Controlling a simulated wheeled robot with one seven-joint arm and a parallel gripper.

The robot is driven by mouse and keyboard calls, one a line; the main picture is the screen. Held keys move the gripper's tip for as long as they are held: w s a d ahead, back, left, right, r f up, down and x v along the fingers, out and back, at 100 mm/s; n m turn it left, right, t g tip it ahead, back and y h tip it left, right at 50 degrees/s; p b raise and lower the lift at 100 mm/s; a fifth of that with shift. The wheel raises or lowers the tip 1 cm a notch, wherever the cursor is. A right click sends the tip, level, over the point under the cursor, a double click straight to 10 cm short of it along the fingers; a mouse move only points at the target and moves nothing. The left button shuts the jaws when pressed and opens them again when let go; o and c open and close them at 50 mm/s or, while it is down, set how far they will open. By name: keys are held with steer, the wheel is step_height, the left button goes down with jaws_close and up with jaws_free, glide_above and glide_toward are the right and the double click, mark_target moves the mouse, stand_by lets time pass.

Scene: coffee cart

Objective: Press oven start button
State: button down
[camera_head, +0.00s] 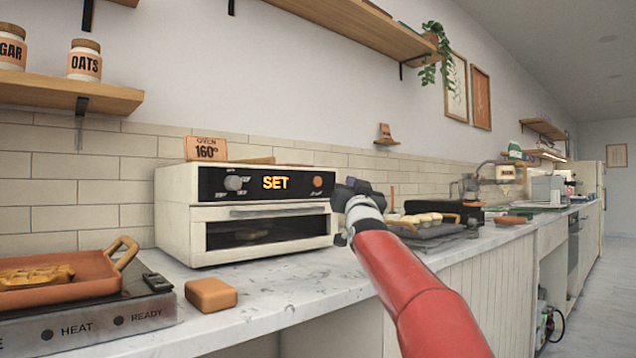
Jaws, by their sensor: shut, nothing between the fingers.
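The oven (170,215) is a white countertop box with a black control panel across its top front. The panel shows a lit orange "SET", a grey knob (233,183) on the left and a round orange-brown button (318,182) on the right. The glass door below is closed, with something light inside. My gripper (338,196) is dark and shut, with nothing in it. It is at the right end of the oven front, just right of the button in the picture. I cannot tell how far its tips stand from the panel.
A tan block (211,294) lies on the marble counter (290,290) before the oven. A warmer (110,318) with a terracotta pan (85,285) stands at the left. A tray of buns (428,232) lies right of my gripper. A "160°" sign (206,149) stands above the oven.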

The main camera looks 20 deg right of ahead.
mark_target(318, 181)
steer(key=w+a+p, duration=0.3)
steer(key=w+p, duration=0.5)
steer(key=shift+w, duration=0.15)
stand_by(2.0)
steer(key=shift+w+a+p, duration=0.1)
steer(key=shift+w+p, duration=0.2)
steer(key=shift+p, duration=0.15)
steer(key=shift+w+a+p, duration=0.15)
steer(key=shift+w+p, duration=0.15)
steer(key=shift+w, duration=0.05)
stand_by(0.4)
steer(key=shift+s, duration=0.1)
steer(key=shift+s+d+b, duration=0.25)
steer(key=shift+s+b, duration=0.4)
steer(key=shift+b, duration=0.3)
